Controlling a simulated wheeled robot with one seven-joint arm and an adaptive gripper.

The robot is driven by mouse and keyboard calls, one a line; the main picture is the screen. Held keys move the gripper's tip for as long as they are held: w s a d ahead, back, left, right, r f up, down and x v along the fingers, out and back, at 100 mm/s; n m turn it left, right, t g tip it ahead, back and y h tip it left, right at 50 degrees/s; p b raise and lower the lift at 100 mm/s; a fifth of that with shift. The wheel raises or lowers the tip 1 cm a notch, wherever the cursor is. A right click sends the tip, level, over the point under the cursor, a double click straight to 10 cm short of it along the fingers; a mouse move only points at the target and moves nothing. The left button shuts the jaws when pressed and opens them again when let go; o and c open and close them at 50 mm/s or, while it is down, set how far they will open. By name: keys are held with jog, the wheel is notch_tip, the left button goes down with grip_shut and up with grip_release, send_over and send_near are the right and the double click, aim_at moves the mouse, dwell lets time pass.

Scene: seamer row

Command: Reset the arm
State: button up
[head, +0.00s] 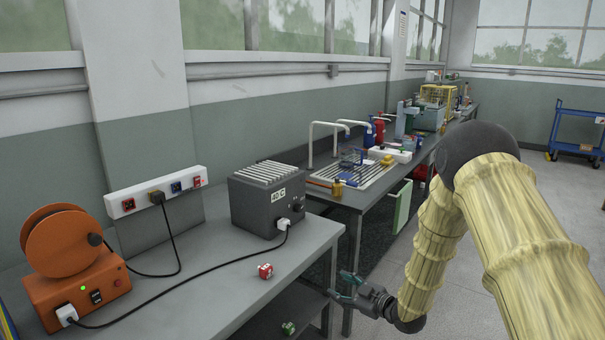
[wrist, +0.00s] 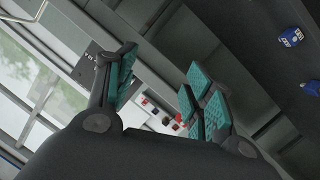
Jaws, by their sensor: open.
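My gripper (head: 345,288) is low at the right front corner of the near grey bench, just off its edge. It is open and empty. My arm, in a pale yellow ribbed cover, bends down to it from the right of the head view. In the wrist view, the teal-padded fingers of my gripper (wrist: 163,82) stand apart with nothing between them.
The near bench (head: 215,292) holds a grey heater-like box (head: 268,200), an orange spool unit (head: 75,270) and a small red cube (head: 265,271). A socket strip (head: 157,193) is behind. A blue cart (head: 577,132) stands far right. Floor right of the benches looks clear.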

jog(key=s+d+f+m+g+h+p, duration=0.2)
jog(key=s+d+f+m+h, duration=0.15)
jog(key=s+f, duration=0.6)
jog(key=s+d+f+m+g+h+p, duration=0.25)
jog(key=s+f+m, duration=0.35)
jog(key=s, duration=0.7)
jog(key=s+d+f+m+g+h+p, duration=0.1)
jog(key=s+d+m+g+h, duration=0.1)
jog(key=s, duration=1.4)
jog(key=s+d+f+m+g+h+p, duration=0.1)
jog(key=s+g, duration=0.4)
jog(key=s, duration=1.1)
jog(key=shift+d+f+m+h, duration=0.6)
jog(key=shift+d+f+m, duration=0.05)
